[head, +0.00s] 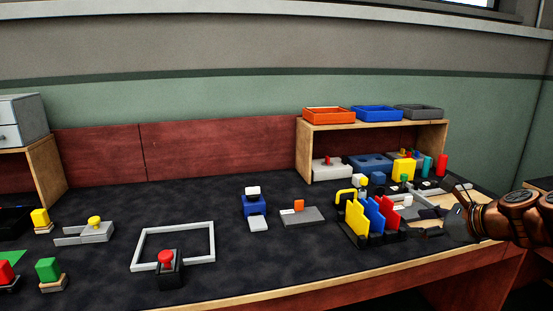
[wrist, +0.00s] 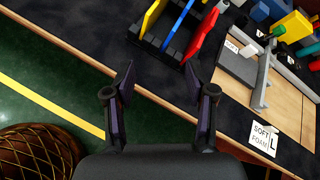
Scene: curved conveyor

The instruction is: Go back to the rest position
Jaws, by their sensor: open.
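My gripper (head: 440,212) is at the right end of the table in the head view, with my arm coming in from the right edge. In the wrist view my gripper (wrist: 160,70) is open, its two fingers spread with nothing between them. Beyond the fingertips is a black rack (wrist: 172,45) holding yellow, blue and red plates. The rack (head: 372,236) also shows in the head view, just left of my gripper. I cannot tell the exact gap between them.
A wooden shelf (head: 302,148) with orange, blue and grey trays stands at the back. Blocks and a wooden board (wrist: 286,98) with a labelled card (wrist: 264,137) lie nearby. The table's front edge (wrist: 60,45) runs below the gripper, above green floor (wrist: 40,105).

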